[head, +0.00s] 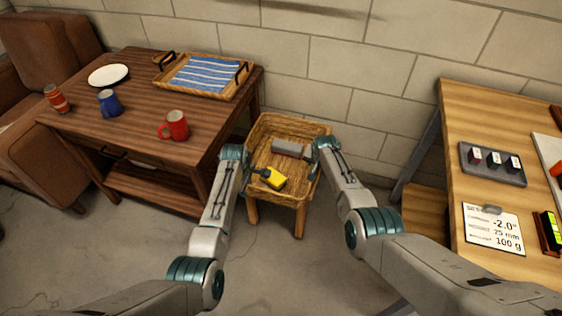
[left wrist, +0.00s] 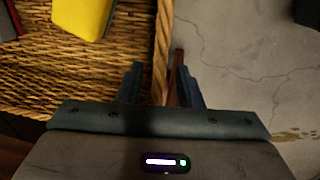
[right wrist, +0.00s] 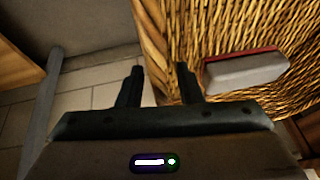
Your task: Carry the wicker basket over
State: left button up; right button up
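The wicker basket (head: 290,121) sits upright on a wooden stand between two tables. It holds a yellow object (head: 273,179) with a dark part and a grey block (head: 289,148). My left gripper (head: 243,158) is at the basket's left rim. In the left wrist view its fingers (left wrist: 158,84) are apart, one on each side of the rim (left wrist: 163,40). My right gripper (head: 318,149) is at the right rim. In the right wrist view its fingers (right wrist: 158,84) are apart, with the rim (right wrist: 152,32) reaching between them. I cannot tell whether any finger touches the wicker.
A dark wooden table (head: 140,120) at left bears mugs, a plate (head: 108,75), a can and a wicker tray (head: 165,88) with a striped cloth. A light workbench (head: 450,110) at right bears a grey holder (head: 492,175) and a card. A block wall stands behind; floor in front is clear.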

pick_arm(q)
jog(key=shift+f, duration=0.1)
pick_arm(e)
jog(key=shift+f, duration=0.1)
pick_arm(q)
grip_shut()
pick_arm(e)
grip_shut()
